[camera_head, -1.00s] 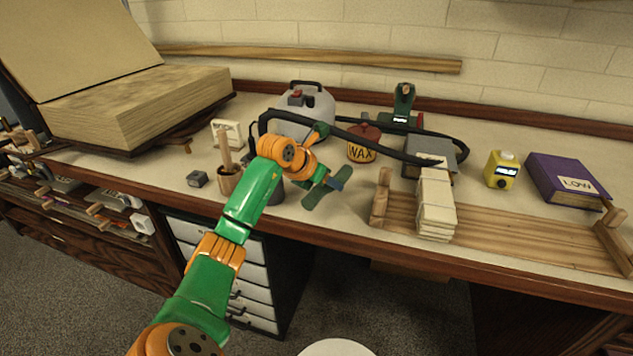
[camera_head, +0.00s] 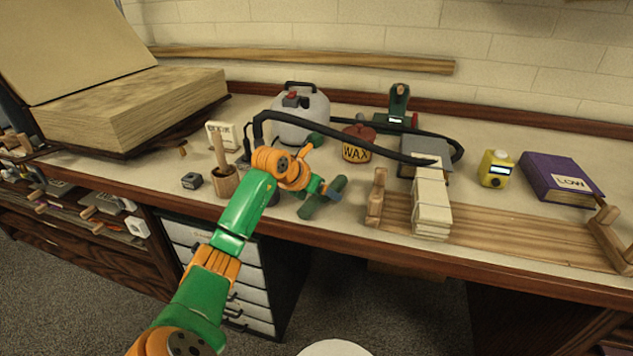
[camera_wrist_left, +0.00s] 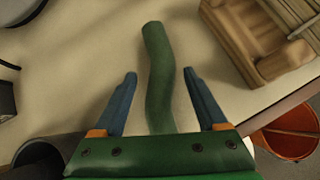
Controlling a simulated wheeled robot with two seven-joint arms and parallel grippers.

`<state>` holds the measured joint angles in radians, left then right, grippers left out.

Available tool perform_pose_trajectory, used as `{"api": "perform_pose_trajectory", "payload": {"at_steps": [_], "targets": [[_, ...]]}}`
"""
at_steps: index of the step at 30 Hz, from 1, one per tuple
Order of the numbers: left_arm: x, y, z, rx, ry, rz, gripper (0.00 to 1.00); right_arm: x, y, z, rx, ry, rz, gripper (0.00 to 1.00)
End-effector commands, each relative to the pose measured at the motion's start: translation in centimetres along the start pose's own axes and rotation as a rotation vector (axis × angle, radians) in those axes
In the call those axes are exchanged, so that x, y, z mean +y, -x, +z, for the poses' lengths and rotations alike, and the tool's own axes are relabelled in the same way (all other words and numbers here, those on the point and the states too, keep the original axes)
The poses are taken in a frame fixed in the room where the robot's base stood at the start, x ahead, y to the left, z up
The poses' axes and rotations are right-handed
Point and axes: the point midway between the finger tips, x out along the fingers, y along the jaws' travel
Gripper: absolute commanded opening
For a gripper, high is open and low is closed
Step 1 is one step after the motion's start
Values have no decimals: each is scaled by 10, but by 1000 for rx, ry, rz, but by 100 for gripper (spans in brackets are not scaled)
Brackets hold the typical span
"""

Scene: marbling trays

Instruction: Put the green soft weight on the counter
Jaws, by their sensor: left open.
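The green soft weight (camera_head: 318,203) is a slim, slightly bent green roll. It appears to lie on the counter (camera_head: 345,222), near the front edge and left of the wooden rack. In the left wrist view the weight (camera_wrist_left: 160,75) runs lengthwise between the fingers, over the pale counter top (camera_wrist_left: 80,60). My left gripper (camera_head: 325,190) is open around it. Its blue fingers (camera_wrist_left: 160,100) stand apart from the weight on both sides. The weight's near end is hidden behind the gripper's body. My right gripper is not in view.
A wooden rack (camera_head: 500,235) with a stack of pale blocks (camera_head: 431,205) stands to the right. The WAX pot (camera_head: 357,146) and a black hose (camera_head: 385,152) are behind. A wooden cup (camera_head: 225,182) and small grey block (camera_head: 192,181) are to the left.

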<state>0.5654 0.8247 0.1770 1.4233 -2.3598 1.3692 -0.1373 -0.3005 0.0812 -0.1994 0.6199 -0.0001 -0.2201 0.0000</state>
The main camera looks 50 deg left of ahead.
Motion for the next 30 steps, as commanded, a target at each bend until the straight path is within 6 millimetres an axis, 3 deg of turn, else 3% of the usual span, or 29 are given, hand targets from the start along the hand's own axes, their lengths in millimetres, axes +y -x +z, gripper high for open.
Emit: {"api": "perform_pose_trajectory", "payload": {"at_steps": [9,15,30], "targets": [[1,74,-2,-2,-5,6,75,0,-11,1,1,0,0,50],[0,107,-1,-1,-3,3,75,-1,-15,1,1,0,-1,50],[0,114,0,1,-2,1,75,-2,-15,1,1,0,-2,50]]}}
